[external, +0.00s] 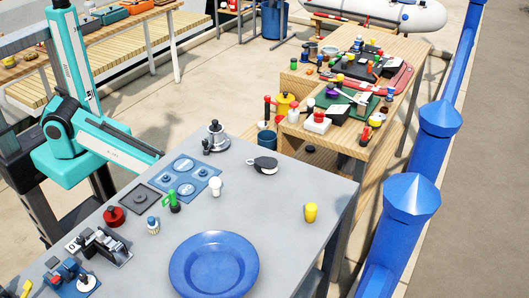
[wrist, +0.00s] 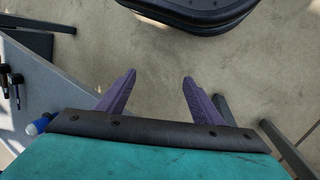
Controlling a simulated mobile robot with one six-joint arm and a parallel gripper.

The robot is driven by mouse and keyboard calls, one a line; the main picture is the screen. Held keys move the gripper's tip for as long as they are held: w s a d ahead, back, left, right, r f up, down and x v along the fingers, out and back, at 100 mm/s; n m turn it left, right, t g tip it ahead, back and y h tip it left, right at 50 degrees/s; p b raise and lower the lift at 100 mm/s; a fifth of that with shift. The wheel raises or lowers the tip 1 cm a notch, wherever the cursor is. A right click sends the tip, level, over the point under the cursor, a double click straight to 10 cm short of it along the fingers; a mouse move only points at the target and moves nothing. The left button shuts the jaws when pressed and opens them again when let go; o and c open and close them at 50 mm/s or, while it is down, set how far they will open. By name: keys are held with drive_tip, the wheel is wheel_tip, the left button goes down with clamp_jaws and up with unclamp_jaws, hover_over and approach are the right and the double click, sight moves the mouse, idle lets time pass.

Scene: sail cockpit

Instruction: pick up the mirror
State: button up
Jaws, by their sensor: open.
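No mirror can be told for certain. A small rounded black-and-white piece (external: 262,165) lies near the far edge of the grey table in the external view; it may be the mirror, but it is too small to tell. My gripper (wrist: 160,80) shows in the wrist view with its two purple fingers spread apart and nothing between them. It hangs over the floor beside the grey table. In the external view my fingers cannot be made out.
The grey table (external: 320,185) holds a blue plate (external: 214,264), a yellow knob (external: 311,212), a silver winch-like piece (external: 216,137) and several small parts. A cluttered wooden bench (external: 345,145) and a blue railing (external: 405,205) stand right. A dark rounded object (wrist: 190,12) tops the wrist view.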

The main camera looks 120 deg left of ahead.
drive_tip(key=a+r+n+t+y+b, duration=0.2)
drive_tip(key=a+t+b, duration=0.45)
drive_tip(key=a, duration=1.85)
drive_tip(key=s+a+r+m+t+y+p, duration=0.1)
drive_tip(key=s+a+r+t+y+p, duration=0.1)
drive_tip(key=a+r, duration=1.1)
drive_tip(key=s+a+r+m+t+y+p, duration=0.1)
drive_tip(key=s+a+r+t+y+p, duration=0.2)
drive_tip(key=a+r, duration=0.9)
wheel_tip(320, 180, up, 8)
drive_tip(key=shift+a+r+t+p, duration=0.1)
drive_tip(key=shift+a+t+p, duration=0.3)
drive_tip(key=shift+t+p, duration=0.6)
drive_tip(key=shift+w, duration=0.1)
drive_tip(key=p, duration=0.1)
approach(263, 125)
drive_tip(key=shift+w+a+f, duration=0.6)
drive_tip(key=shift+w+a, duration=0.15)
drive_tip(key=shift+w, duration=0.2)
